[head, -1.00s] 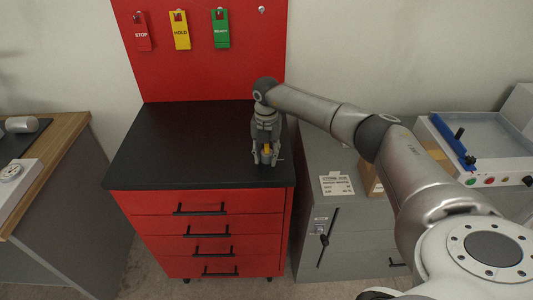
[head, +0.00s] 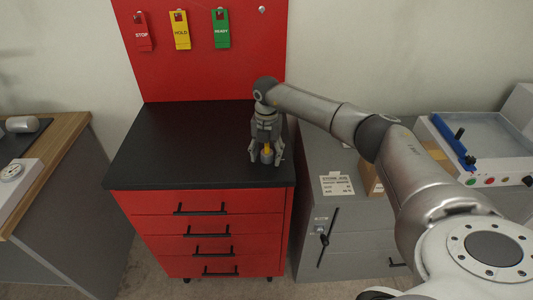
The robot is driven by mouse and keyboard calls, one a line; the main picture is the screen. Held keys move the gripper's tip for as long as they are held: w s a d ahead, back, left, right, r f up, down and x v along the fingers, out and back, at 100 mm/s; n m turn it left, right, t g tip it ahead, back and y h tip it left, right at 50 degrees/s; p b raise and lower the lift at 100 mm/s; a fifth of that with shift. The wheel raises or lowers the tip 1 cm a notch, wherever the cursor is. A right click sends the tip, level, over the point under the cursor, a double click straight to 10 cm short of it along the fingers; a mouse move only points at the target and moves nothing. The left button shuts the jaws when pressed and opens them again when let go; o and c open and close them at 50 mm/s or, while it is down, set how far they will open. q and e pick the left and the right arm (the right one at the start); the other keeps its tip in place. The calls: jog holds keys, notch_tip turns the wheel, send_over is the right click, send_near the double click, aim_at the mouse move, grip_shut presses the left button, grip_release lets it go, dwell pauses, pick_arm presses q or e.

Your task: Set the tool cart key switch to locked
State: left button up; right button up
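The red tool cart (head: 152,212) has a black top (head: 165,150) and a red back panel. My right gripper (head: 266,158) points down at the right front part of the black top. Its fingers are spread apart. A small yellow piece (head: 267,149) with a grey part below it shows between the fingers. It may be the key switch, but it is too small and too covered by the fingers to tell its setting. I cannot tell whether the fingers touch it. My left gripper is not in view.
Red, yellow and green tags (head: 181,30) hang on the back panel. A grey cabinet (head: 345,225) stands right of the cart, with a box and a control panel (head: 490,180) beyond. A wood-edged bench (head: 62,135) is at left. The rest of the black top is clear.

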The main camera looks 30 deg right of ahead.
notch_tip(320, 180, up, 12)
dwell(0.6)
dwell(0.4)
